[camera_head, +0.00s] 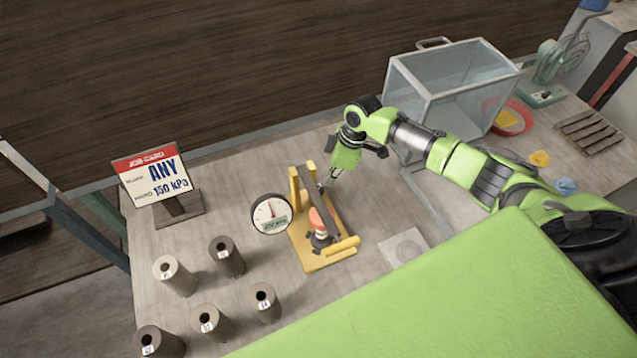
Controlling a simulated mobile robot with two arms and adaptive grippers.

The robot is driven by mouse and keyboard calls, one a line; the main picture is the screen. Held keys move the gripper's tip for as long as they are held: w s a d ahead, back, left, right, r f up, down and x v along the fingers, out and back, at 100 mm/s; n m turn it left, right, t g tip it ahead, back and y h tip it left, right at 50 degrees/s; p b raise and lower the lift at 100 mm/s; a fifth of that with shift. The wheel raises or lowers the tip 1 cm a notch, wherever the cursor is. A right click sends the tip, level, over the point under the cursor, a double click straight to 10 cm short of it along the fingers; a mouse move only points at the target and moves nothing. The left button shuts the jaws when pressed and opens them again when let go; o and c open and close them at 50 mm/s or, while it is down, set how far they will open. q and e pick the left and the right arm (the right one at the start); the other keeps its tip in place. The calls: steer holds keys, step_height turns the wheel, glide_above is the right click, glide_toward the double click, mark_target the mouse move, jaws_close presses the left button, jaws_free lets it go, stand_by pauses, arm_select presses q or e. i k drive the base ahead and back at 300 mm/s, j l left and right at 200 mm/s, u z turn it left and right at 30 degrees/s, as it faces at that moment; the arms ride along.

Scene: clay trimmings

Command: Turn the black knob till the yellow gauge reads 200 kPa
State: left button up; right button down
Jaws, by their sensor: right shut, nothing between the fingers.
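A round gauge (270,214) with a white face, dark rim and red needle stands at the left side of a yellow frame (311,266) on the table. Its needle points up and slightly left; its scale and small display are too small to read surely. Inside the frame are an orange-red piece (317,217) and a dark piece (320,241) below it. I cannot tell whether the dark piece is the black knob. My right gripper (322,187) is shut and empty, pointing down beside the frame's upper end; contact is unclear. My left gripper is out of view.
A job card (152,176) reads "ANY" and "150 kPa". Several numbered cylinders (227,257) stand at the front left. A clear box (455,80) stands behind my right arm, near a red bowl (520,112) and green fan (545,75). A pale square plate (404,247) lies right of the frame.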

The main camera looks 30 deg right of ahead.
mark_target(329, 223)
steer(key=k, duration=1.5)
